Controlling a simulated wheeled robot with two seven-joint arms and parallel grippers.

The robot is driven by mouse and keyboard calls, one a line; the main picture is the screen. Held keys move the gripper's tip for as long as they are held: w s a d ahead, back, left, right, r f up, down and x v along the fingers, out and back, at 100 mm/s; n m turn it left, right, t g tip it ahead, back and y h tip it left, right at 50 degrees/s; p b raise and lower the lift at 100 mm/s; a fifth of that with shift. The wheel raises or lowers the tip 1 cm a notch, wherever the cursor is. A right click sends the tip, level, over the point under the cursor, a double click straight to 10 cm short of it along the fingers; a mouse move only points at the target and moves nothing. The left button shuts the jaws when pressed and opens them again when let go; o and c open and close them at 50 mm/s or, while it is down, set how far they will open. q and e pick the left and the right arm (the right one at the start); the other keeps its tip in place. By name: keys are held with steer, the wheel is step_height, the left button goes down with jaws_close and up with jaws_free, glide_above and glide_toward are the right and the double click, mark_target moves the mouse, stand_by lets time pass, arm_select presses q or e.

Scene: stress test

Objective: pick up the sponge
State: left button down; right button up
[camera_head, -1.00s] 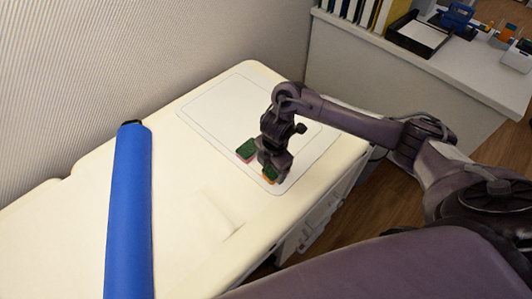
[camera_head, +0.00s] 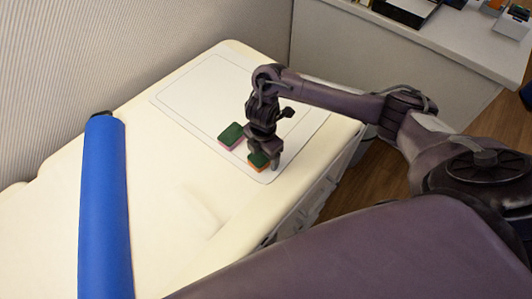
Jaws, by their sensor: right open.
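Two sponges with dark green tops lie on the white outlined panel (camera_head: 190,92) of the cream surface. One sponge (camera_head: 231,136) has a pink lower layer and lies to the left of my right gripper. The other sponge (camera_head: 258,161) has an orange lower layer and is directly under my right gripper (camera_head: 263,162). The gripper points down and is open, with its fingertips at this orange-layered sponge. I cannot tell whether the fingers touch it. The gripper hides part of its top. My left gripper is out of view.
A long blue roll (camera_head: 105,210) lies on the left of the cream surface (camera_head: 175,225). A wall rises behind. A white cabinet (camera_head: 400,60) with a black tray (camera_head: 405,10) stands at the back right. The front middle of the surface is clear.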

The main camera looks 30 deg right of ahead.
steer(key=shift+f, duration=0.15)
steer(key=shift+a, duration=0.1)
steer(key=c, duration=0.3)
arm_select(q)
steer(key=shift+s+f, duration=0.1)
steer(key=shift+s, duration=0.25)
arm_select(e)
steer(key=c, duration=0.7)
steer(key=shift+c, duration=0.2)
